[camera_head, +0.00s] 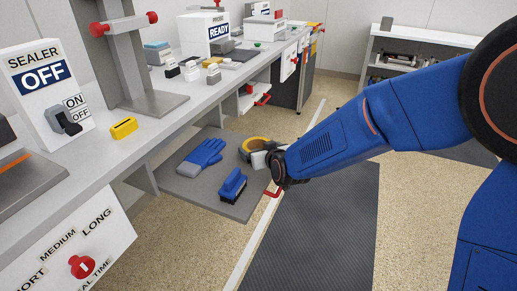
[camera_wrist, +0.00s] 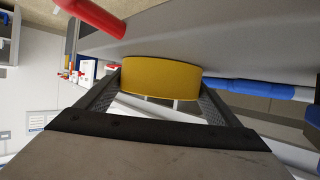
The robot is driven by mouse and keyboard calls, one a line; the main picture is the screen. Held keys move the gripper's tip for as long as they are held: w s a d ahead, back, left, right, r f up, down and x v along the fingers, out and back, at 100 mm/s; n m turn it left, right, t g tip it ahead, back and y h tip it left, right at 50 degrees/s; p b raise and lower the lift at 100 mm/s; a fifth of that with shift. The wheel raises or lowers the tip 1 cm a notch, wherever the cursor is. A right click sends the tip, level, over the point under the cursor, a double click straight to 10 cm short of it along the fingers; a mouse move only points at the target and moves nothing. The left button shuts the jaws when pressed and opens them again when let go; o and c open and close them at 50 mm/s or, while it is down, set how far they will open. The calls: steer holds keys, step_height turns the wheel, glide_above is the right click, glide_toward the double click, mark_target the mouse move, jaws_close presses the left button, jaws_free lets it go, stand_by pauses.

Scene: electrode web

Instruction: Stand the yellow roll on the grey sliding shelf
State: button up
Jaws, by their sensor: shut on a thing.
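The yellow roll (camera_head: 257,141) is a ring with a dark inside, at the right rear part of the grey sliding shelf (camera_head: 188,192). My gripper (camera_head: 262,155) reaches in from the right and is shut on it. In the wrist view the roll (camera_wrist: 158,76) sits between both fingers of my gripper (camera_wrist: 158,92), its yellow outer face toward the camera. The shelf (camera_wrist: 235,30) is right beside it there. I cannot tell whether the roll touches the shelf surface. My wrist hides part of the roll in the head view.
Blue gloves (camera_head: 201,157) and a blue brush (camera_head: 232,183) lie on the shelf left of and in front of the roll. A red handle (camera_head: 272,193) is at the shelf's right edge. The workbench (camera_head: 150,140) is above the shelf's left side. A dark mat (camera_head: 315,235) covers the floor.

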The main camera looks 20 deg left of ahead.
steer(key=o, duration=1)
steer(key=v, duration=1.2)
steer(key=s+d+r+m+g+h, duration=0.1)
steer(key=d+r+m+h, duration=0.1)
steer(key=d, duration=1.1)
steer(key=s+d+r+m+g+h, duration=0.1)
steer(key=s+d+r+m+h, duration=0.1)
steer(key=d, duration=1.2)
steer(key=s+d+f+m+g+h, duration=0.1)
steer(key=s+d+m+g+h, duration=0.2)
steer(key=s+d, duration=1.6)
steer(key=shift+s+d+f+m+h, duration=0.15)
steer(key=shift+d+f+m+h, duration=0.15)
steer(key=shift+d+m+h, duration=0.45)
